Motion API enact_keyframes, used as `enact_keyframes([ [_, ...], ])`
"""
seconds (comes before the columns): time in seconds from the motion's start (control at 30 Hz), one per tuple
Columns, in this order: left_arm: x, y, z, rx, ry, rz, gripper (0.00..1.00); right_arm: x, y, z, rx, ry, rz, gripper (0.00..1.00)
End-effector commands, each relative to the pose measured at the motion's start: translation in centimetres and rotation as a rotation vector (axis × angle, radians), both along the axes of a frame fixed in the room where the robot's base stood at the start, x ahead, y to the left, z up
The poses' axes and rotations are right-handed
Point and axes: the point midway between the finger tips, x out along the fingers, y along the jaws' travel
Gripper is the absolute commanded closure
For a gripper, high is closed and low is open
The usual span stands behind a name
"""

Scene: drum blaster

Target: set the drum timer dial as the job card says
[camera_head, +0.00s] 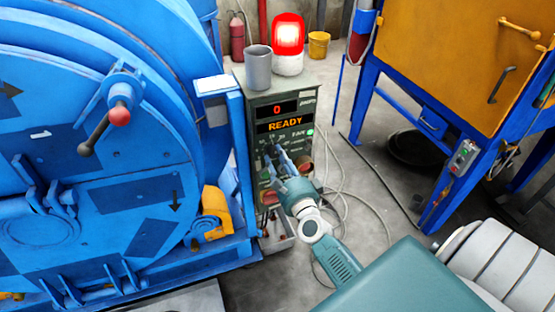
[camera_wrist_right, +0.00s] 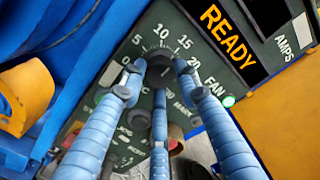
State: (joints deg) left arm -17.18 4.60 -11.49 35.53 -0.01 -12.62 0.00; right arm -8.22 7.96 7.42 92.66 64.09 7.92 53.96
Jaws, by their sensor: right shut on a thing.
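The green control panel (camera_head: 283,106) stands beside the blue drum machine, with a display reading "0" and "READY". The timer dial (camera_wrist_right: 160,76) is a dark knob on that panel, inside a printed scale with 0, 5, 10, 15 and 20. My right gripper (camera_head: 272,156) is at the panel front; in the wrist view its blue ribbed fingers (camera_wrist_right: 160,72) are shut around the dial. The fingers hide much of the knob, so I cannot tell its pointer setting. A pale sheet (camera_head: 214,85) sits on the blue post; its text is unreadable. My left gripper is not in view.
A lit red beacon (camera_head: 289,34) and a grey cup (camera_head: 258,67) stand on the panel's top. A green light (camera_wrist_right: 229,101) glows beside FAN. The blue drum (camera_head: 90,170) is close at left. Cables (camera_head: 337,195) lie on the floor before the orange cabinet (camera_head: 450,55).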

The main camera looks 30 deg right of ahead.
Motion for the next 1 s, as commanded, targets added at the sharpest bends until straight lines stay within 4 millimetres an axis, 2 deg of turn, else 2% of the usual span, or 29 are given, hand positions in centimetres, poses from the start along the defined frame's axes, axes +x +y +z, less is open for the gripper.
enact_keyframes([
  [0.17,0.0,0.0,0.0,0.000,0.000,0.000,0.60,-0.1,-0.4,0.1,-0.003,-0.002,-0.007,0.95],
  [0.2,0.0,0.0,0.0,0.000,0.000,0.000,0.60,-0.1,-0.4,0.1,-0.004,-0.002,-0.007,0.65],
  [0.27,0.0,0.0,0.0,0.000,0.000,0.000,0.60,-0.1,-0.3,0.1,-0.003,-0.001,-0.007,0.53],
  [0.3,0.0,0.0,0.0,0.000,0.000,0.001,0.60,-0.1,-0.3,0.1,-0.003,-0.001,-0.006,0.50],
  [0.67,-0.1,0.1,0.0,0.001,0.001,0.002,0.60,-0.6,0.0,-0.1,-0.003,0.001,-0.002,0.50],
  [0.77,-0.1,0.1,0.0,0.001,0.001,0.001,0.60,-2.0,0.4,-0.2,-0.002,0.003,-0.001,0.50],
  [1.0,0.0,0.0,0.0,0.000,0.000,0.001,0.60,-7.1,1.5,-0.2,-0.004,0.004,-0.002,0.50],
])
